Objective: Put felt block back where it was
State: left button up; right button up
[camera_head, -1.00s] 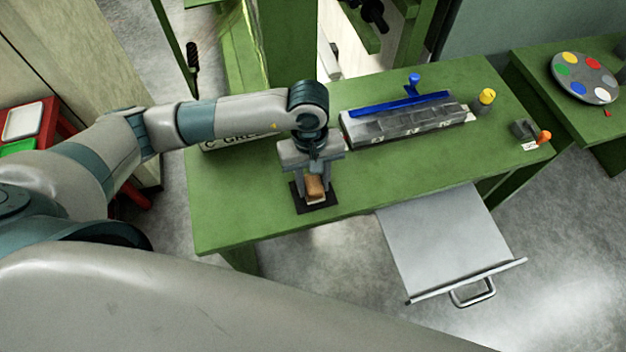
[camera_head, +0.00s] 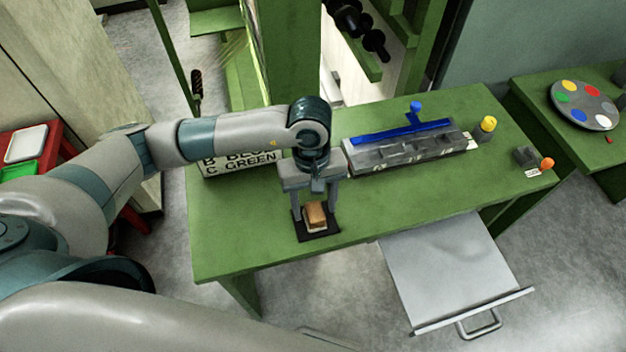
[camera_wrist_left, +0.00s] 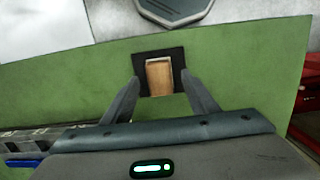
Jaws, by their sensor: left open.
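The felt block (camera_head: 315,214), tan-brown with a paler base, sits on a small black mat (camera_head: 326,233) near the front edge of the green table. My left gripper (camera_head: 315,208) points down over it, with one open finger on each side. In the left wrist view the block (camera_wrist_left: 159,77) lies on the black mat (camera_wrist_left: 176,58) between the fingertips (camera_wrist_left: 160,80), with gaps visible beside it. Exact finger height is hard to tell. My right gripper is not in view.
A grey slotted rack (camera_head: 410,153) with a blue bar stands behind and right of the gripper. A lettered sign (camera_head: 245,162) is behind the arm. A yellow-topped piece (camera_head: 488,124) and an orange knob (camera_head: 547,163) are farther right. An open grey drawer (camera_head: 450,268) juts out in front.

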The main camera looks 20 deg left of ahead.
aim_at(313, 206)
pick_arm(q)
notch_tip(313, 206, up, 10)
jog(key=w+b, duration=0.1)
jog(key=b, duration=0.2)
jog(key=shift+a+f, duration=0.15)
jog(key=shift+a, duration=0.15)
dwell(0.6)
